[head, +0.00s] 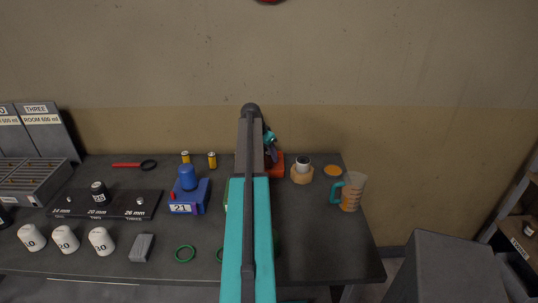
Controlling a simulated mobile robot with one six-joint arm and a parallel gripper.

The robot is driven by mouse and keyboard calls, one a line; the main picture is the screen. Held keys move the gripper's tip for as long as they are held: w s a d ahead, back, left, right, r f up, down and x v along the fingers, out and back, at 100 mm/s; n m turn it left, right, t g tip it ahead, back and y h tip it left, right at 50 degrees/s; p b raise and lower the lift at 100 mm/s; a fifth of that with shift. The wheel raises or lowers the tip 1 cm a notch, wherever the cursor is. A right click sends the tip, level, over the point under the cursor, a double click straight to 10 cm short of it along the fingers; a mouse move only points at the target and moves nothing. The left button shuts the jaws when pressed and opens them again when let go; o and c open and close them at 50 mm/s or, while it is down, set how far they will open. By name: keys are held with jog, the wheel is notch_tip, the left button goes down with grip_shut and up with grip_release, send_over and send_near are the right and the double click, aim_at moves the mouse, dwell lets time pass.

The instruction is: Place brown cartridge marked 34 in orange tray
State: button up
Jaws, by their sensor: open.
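An orange block-like shape, which looks like the orange tray (278,170), shows in the head view just right of my arm, at the back of the table. Its left part is hidden behind my arm. My gripper (271,154) is partly visible beside the arm, dark and teal, low over or just behind the orange tray. Its jaws are open, and the fingertips are mostly hidden. I cannot make out a brown cartridge marked 34, and no 34 can be read. I cannot tell whether anything lies in the tray.
A tan holder (302,178) with a white-and-dark piece, an orange disc (332,170) and a teal-handled jug (350,192) stand right of the tray. Left are a blue box marked 21 (188,198), yellow cells (212,160) and white caps (66,239). The table's front right is clear.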

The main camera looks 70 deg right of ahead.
jog(key=b+v, duration=0.3)
jog(key=v, duration=0.9)
dwell(0.9)
